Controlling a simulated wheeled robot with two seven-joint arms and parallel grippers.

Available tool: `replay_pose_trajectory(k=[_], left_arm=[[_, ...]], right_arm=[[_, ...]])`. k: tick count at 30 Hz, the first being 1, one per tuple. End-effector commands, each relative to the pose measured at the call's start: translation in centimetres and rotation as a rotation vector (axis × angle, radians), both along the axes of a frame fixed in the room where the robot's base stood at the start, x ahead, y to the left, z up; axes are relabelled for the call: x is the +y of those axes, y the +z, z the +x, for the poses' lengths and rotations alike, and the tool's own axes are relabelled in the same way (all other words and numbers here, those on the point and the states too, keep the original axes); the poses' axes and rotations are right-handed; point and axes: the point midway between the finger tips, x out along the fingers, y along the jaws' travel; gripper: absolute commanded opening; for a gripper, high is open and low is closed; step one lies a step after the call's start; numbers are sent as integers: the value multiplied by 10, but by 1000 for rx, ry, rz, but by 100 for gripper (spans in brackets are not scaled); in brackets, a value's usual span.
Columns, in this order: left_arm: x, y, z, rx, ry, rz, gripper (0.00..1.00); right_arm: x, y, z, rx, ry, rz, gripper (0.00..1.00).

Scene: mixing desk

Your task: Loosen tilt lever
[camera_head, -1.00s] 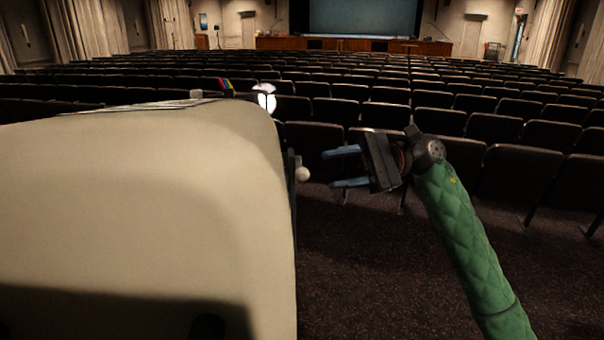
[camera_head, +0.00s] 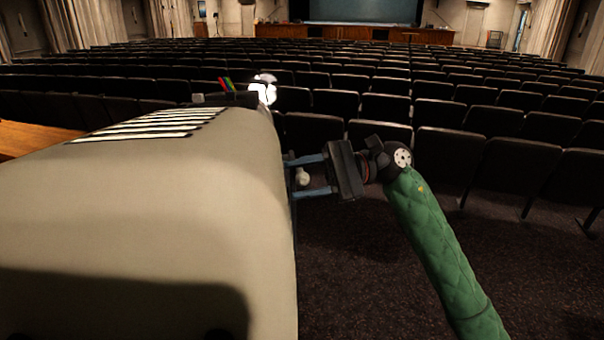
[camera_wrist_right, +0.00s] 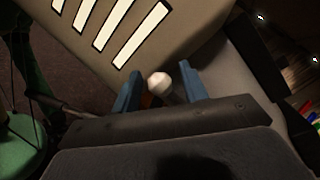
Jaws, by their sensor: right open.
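The tilt lever shows as a small pale round knob (camera_head: 302,177) at the right side of a large beige housing (camera_head: 150,210). My right gripper (camera_head: 308,176) is open, with its two blue fingers pointing left, one above and one below the knob. In the right wrist view the knob (camera_wrist_right: 159,83) sits between the two open fingers (camera_wrist_right: 158,88), with a visible gap to the right finger. I cannot tell whether the left finger touches it. The rest of the lever is mostly hidden. My left gripper does not show.
Pale slots (camera_head: 150,127) run across the housing's top. A bright white lamp (camera_head: 263,89) and coloured items (camera_head: 226,85) lie behind it. A wooden surface (camera_head: 30,138) is at the left. Rows of dark seats (camera_head: 440,115) fill the background. Carpeted floor is open at the lower right.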

Motion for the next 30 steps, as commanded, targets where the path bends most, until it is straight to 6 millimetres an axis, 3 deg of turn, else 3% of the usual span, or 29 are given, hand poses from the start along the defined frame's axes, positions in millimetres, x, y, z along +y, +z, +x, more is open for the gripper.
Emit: replay_pose_trajectory(k=[10, 17, 28, 30], left_arm=[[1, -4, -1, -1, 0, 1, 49], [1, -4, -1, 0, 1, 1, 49], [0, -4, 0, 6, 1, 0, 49], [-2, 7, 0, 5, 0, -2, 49]], right_arm=[[2, 0, -1, 0, 0, 0, 43], [2, 0, -1, 0, 0, 0, 0], [2, 0, -1, 19, 1, -2, 0], [2, 0, -1, 37, 1, -4, 0]])
